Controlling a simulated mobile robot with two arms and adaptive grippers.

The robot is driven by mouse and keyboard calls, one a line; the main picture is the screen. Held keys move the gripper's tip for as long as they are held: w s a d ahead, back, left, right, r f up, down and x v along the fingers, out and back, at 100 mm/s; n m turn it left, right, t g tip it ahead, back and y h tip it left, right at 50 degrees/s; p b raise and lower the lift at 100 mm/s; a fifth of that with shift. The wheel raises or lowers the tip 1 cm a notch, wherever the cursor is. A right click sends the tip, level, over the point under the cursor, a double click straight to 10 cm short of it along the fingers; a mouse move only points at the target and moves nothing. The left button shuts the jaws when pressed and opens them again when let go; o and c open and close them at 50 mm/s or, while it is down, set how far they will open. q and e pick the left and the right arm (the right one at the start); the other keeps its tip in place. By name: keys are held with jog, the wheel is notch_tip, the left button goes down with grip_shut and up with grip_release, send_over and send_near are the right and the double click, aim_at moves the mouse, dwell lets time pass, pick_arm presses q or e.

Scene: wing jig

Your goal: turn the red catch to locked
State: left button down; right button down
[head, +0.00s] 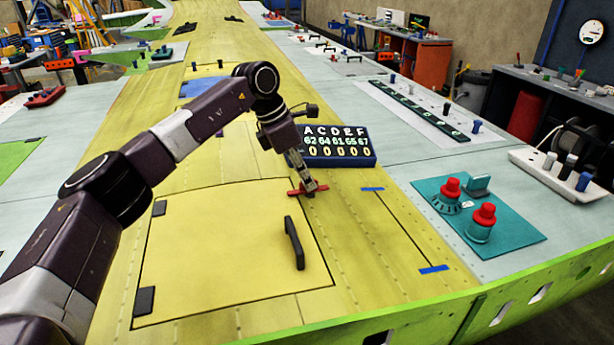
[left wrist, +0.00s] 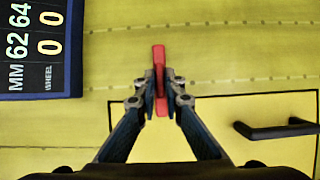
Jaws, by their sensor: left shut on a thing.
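The red catch (head: 296,191) is a small red bar at the upper right edge of a yellow hatch panel (head: 220,260). In the head view the bar lies roughly crosswise. My left gripper (head: 310,188) reaches down onto it from above. In the left wrist view the red catch (left wrist: 159,62) stands upright in the picture between the two fingertips of my left gripper (left wrist: 160,95), which is shut on it. The fingers hide part of the catch. The right gripper is in neither view.
A black handle (head: 293,243) stands up from the hatch panel. A dark number display (head: 338,146) sits close behind my left gripper. A teal plate (head: 500,238) with red-topped knobs lies to the right.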

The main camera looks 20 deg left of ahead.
pick_arm(q)
jog(key=shift+r, duration=0.15)
jog(key=c, duration=2)
grip_release()
jog(key=shift+a, duration=0.15)
jog(key=shift+c, duration=0.2)
jog(key=v, duration=1.2)
